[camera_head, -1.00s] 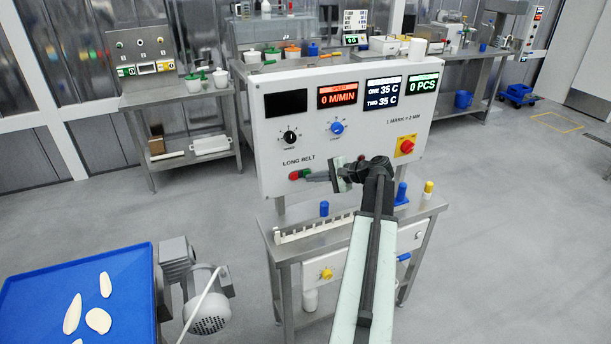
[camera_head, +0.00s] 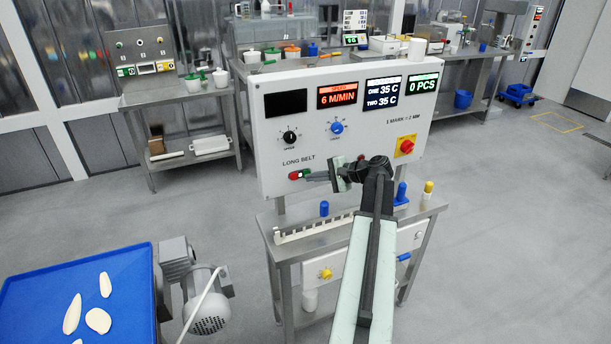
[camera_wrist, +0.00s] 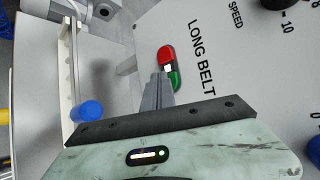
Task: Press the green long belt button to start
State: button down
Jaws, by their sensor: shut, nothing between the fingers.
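The white control panel (camera_head: 350,100) stands ahead of me, with the LONG BELT label above a red and green button pair. In the head view the red button (camera_head: 294,175) shows left of my gripper (camera_head: 308,176), whose fingers hide most of the green one. In the wrist view the green button (camera_wrist: 174,80) sits beside the fingertips, partly hidden by them, and a lit white piece lies between it and the red button (camera_wrist: 166,54). My gripper is shut and empty, its tips at the green button; contact is hard to tell. The speed display (camera_head: 337,95) reads 6 M/MIN.
A black knob (camera_head: 290,137), a blue knob (camera_head: 337,128) and a red-on-yellow switch (camera_head: 406,146) are on the panel. A steel table with a blue cap (camera_head: 324,208) stands below. A blue belt (camera_head: 75,290) with pale pieces is at lower left.

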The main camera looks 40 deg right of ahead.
jog(key=shift+s+a, duration=0.25)
jog(key=shift+s, duration=0.3)
jog(key=s, duration=0.1)
jog(key=s+a, duration=0.1)
jog(key=s, duration=0.1)
jog(key=s+a, duration=0.1)
jog(key=shift+s, duration=0.35)
dwell(0.5)
